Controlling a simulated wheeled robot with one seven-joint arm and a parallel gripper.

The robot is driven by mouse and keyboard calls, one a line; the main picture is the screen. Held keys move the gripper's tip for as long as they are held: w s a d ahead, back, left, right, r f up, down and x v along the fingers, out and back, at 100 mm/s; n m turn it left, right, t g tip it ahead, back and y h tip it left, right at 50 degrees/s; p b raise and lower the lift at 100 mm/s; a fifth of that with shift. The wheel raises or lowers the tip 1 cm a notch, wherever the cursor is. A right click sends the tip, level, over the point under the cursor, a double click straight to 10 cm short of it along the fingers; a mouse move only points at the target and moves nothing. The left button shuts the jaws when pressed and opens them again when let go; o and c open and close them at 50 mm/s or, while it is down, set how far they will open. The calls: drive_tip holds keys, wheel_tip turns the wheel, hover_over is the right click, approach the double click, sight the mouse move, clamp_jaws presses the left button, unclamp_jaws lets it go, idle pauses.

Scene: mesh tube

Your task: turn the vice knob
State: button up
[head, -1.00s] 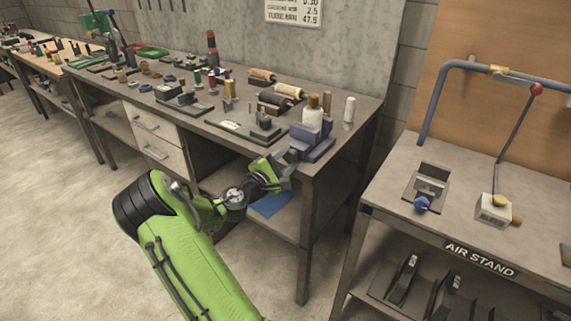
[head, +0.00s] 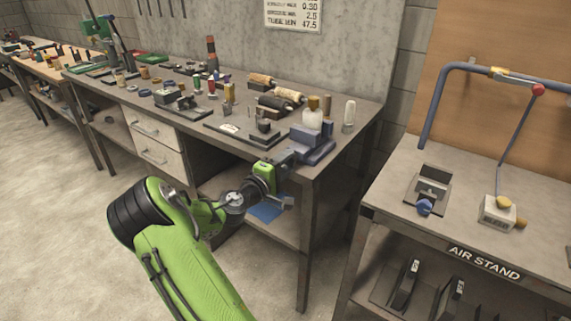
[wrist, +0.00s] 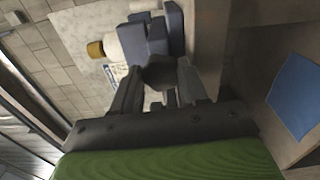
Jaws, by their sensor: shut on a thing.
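The blue-grey vice (head: 312,148) sits at the front right corner of the long workbench. My gripper (head: 284,160) is at its front left side, by the bench edge. In the wrist view the vice's blocks (wrist: 152,38) stand straight ahead. The dark round vice knob (wrist: 160,72) lies between the two fingers of my gripper (wrist: 158,84), which is shut on it. In the head view the knob is hidden or too small to make out.
A white bottle with a brown cap (head: 313,116) stands behind the vice, and a white cylinder (head: 349,114) is to its right. A blue sheet (head: 267,209) lies on the lower shelf. The air stand (head: 480,190) is at the right, across a gap.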

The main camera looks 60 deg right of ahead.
drive_tip(key=shift+f, duration=0.1)
drive_tip(key=o, duration=1.1)
drive_tip(key=shift+c, duration=0.2)
